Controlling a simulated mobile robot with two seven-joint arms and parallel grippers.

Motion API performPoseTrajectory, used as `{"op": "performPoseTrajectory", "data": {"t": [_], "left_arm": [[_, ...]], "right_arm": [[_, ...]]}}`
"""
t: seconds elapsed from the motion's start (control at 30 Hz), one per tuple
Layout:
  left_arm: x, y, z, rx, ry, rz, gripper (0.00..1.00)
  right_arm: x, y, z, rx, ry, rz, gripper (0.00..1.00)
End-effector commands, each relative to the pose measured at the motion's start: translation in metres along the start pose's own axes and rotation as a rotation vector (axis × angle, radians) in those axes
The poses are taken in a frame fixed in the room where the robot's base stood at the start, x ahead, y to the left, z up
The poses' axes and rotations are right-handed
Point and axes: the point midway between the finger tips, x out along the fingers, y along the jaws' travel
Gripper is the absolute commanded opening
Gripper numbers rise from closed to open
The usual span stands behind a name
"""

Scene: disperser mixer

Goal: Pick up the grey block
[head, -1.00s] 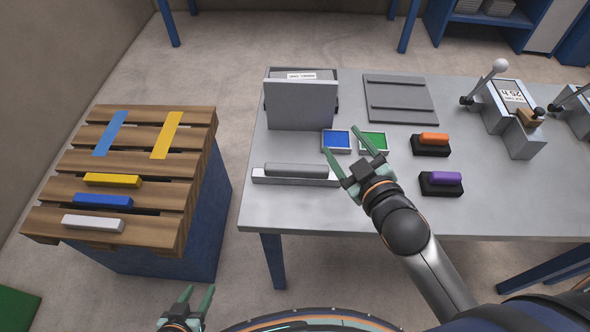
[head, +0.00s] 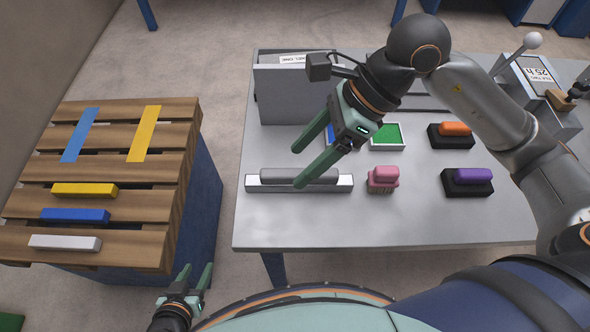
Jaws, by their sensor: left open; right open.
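A rounded grey block (head: 275,177) lies lengthwise in a shallow silver holder (head: 249,186) near the table's front left. My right gripper (head: 298,167) is open, its two green fingers pointing left over the block's right half. One finger overlaps the block in the picture; I cannot tell the height between them or whether they touch. A pale, whitish-grey block (head: 65,242) also lies on the front slat of the wooden pallet at the left. My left gripper (head: 197,272) is open and empty, low in front of the pallet's right corner.
The pallet (head: 150,232) also bears a yellow block (head: 84,190) and a blue block (head: 75,215). On the table (head: 420,220) are a pink-handled brush (head: 383,177), a green tray (head: 386,136), an orange block (head: 456,129), a purple block (head: 472,175) and a grey box (head: 285,95).

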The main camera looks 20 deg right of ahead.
Motion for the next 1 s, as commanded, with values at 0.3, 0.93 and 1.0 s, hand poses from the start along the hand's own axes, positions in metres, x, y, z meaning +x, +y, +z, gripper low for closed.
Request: {"op": "performPoseTrajectory", "data": {"t": [0.3, 0.93, 1.0], "left_arm": [[0.005, -0.001, 0.003, 0.002, 0.000, 0.001, 0.50], [0.003, 0.001, 0.007, 0.000, -0.011, 0.003, 0.50], [0.002, 0.001, 0.008, 0.000, -0.012, 0.003, 0.50]], "right_arm": [[-0.003, -0.031, -0.042, -0.019, 0.204, -0.139, 0.72], [0.076, -0.048, -0.059, -0.015, 0.200, -0.136, 0.72], [0.086, -0.052, -0.061, -0.017, 0.200, -0.136, 0.72]]}}
